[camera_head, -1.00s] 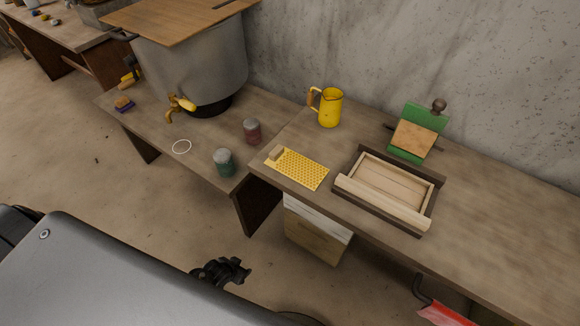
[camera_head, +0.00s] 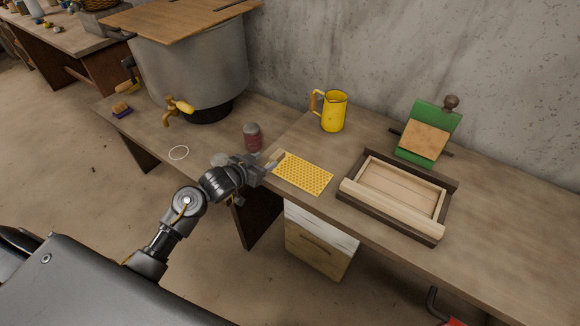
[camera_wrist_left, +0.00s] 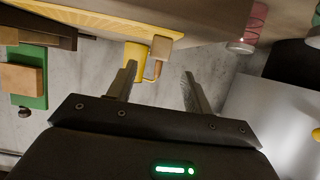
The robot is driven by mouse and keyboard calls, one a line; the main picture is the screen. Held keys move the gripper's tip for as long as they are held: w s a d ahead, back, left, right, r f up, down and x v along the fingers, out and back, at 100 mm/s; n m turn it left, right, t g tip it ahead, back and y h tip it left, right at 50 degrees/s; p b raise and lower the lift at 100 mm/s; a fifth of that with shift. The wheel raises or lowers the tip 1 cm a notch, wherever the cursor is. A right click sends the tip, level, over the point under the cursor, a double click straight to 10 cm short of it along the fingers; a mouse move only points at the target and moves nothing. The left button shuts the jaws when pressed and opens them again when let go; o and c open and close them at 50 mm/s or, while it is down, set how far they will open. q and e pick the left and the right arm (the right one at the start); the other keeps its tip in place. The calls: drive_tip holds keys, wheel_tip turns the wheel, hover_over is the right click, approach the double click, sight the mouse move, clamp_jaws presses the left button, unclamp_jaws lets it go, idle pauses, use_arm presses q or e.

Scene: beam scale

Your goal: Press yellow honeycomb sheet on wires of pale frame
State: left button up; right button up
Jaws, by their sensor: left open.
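The yellow honeycomb sheet (camera_head: 304,174) lies flat near the front edge of the bench, with a small wooden block (camera_head: 278,156) at its left end. The pale frame (camera_head: 402,194) lies to its right inside a dark wooden holder (camera_head: 447,205); its wires are too fine to make out. My left gripper (camera_head: 270,166) is at the sheet's left end, by the block; I cannot tell whether it touches. In the left wrist view its fingers (camera_wrist_left: 162,88) are apart and empty, with the sheet (camera_wrist_left: 100,14) and block (camera_wrist_left: 163,46) beyond them. My right gripper is out of view.
A yellow pitcher (camera_head: 333,111) and a green stand with a wooden block (camera_head: 428,133) stand behind. A red-brown jar (camera_head: 253,138) and a large pot (camera_head: 195,70) are on the lower left bench. The bench right of the frame is clear.

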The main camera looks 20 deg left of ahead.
sight(275, 155)
use_arm(q)
drive_tip(key=shift+x, duration=3.85)
drive_tip(key=shift+d+r, duration=0.1)
clamp_jaws()
